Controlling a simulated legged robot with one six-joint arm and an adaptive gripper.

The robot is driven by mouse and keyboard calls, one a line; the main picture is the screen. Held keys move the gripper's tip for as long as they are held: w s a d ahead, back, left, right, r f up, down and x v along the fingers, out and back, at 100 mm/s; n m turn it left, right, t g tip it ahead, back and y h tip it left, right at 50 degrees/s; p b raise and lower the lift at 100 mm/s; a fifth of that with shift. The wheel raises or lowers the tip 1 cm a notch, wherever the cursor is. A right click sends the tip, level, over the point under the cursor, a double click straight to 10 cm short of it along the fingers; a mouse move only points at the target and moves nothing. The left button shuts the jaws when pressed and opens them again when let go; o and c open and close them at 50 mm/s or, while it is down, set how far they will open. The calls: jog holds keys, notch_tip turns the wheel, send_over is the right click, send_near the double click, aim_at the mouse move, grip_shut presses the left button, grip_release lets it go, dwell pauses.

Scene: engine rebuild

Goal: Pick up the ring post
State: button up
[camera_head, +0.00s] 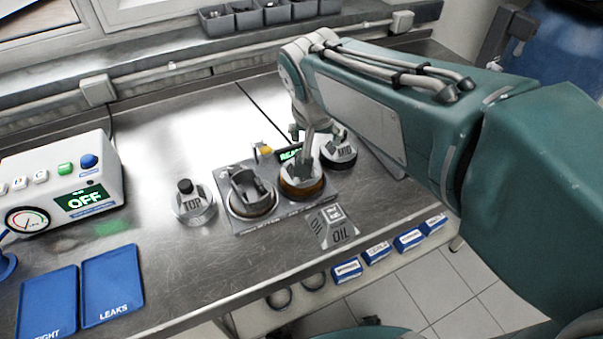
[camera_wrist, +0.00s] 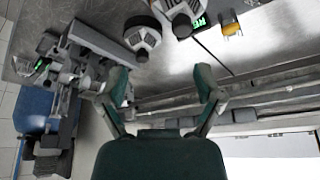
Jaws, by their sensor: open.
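No part is marked as the ring post, so I cannot tell which piece it is. In the head view, a pale round pot marked TOP with a black knob (camera_head: 190,201) stands alone on the bench. A grey block marked OIL (camera_head: 333,226) sits in front. My gripper (camera_head: 309,150) is over the right side of the fixture, its tips partly hidden. In the wrist view my gripper (camera_wrist: 163,88) is open, with nothing between its fingers; a pale round pot (camera_wrist: 143,36) shows beyond the left finger.
The metal fixture (camera_head: 240,227) holds a grey part in its left seat and a brown-rimmed round piece in its right. A green-lit sign and a small yellow item are behind it. Blue trays (camera_head: 112,284) and an OFF control box (camera_head: 62,180) are left. Bare bench lies between.

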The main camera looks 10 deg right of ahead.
jog(key=w+a, duration=0.3)
jog(key=w, duration=0.1)
jog(key=m, duration=0.1)
send_over(301, 153)
jog(key=s, duration=0.2)
jog(key=shift+h, duration=0.3)
jog(key=f, duration=0.5)
jog(key=shift+w+a+f, duration=0.15)
jog(key=shift+w+a, duration=0.05)
jog(key=x, duration=0.6)
jog(key=shift+s+a+f, duration=0.1)
jog(key=shift+s+a, duration=0.1)
grip_shut()
